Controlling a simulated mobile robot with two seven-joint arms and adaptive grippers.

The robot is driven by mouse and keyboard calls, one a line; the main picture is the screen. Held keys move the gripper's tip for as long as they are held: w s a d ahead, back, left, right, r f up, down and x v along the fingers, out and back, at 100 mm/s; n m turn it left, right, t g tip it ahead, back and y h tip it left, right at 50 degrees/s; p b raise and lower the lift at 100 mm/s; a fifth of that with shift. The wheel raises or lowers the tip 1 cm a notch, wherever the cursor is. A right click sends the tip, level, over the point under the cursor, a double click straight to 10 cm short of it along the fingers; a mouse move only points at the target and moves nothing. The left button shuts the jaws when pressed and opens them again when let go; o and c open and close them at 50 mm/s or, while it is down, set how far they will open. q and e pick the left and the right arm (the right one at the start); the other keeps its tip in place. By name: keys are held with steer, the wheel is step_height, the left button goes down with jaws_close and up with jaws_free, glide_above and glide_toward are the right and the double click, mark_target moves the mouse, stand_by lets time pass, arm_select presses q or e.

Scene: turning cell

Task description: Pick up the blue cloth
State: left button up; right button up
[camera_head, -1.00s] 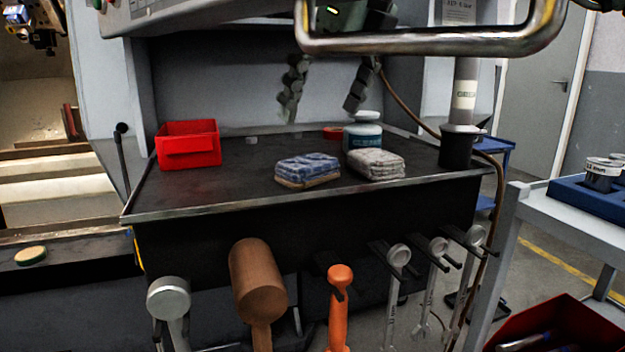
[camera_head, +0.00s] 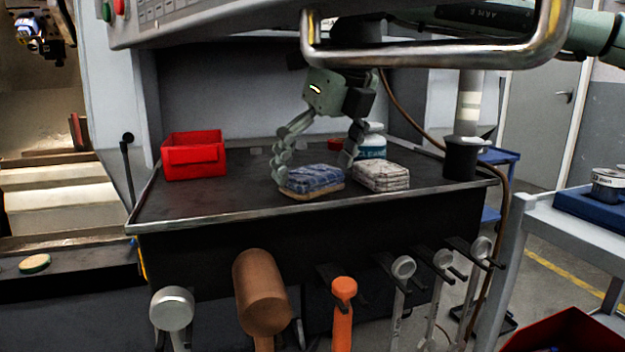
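The blue cloth (camera_head: 316,177) is a folded, mottled blue pad with a tan underside. It lies on the black tray top (camera_head: 230,204), left of a folded grey-white cloth (camera_head: 381,177). My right gripper (camera_head: 313,176) reaches down from above with its fingers spread wide. One finger is at the left end of the blue cloth, the other near its right end, close to the grey-white cloth. I cannot tell whether either finger touches the cloth. My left gripper is not in view.
A red bin (camera_head: 194,157) stands at the tray's left. A white-and-blue tub (camera_head: 371,141) stands behind the cloths, partly hidden by my finger. A black cup (camera_head: 461,160) is at the right. A metal handle bar (camera_head: 440,58) crosses above. Tools hang along the front.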

mark_target(315, 171)
steer(key=c, duration=1.1)
steer(key=shift+r, duration=0.45)
step_height(315, 171, up, 8)
steer(key=shift+f+p, duration=0.1)
steer(key=shift+p, duration=0.35)
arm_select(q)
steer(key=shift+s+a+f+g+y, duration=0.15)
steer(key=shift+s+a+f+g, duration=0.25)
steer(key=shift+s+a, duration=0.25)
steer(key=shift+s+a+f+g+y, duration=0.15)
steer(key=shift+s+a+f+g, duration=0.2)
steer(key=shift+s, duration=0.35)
arm_select(e)
steer(key=shift+r, duration=0.7)
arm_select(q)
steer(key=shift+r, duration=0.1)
arm_select(e)
steer(key=o, duration=0.6)
steer(key=c, duration=0.4)
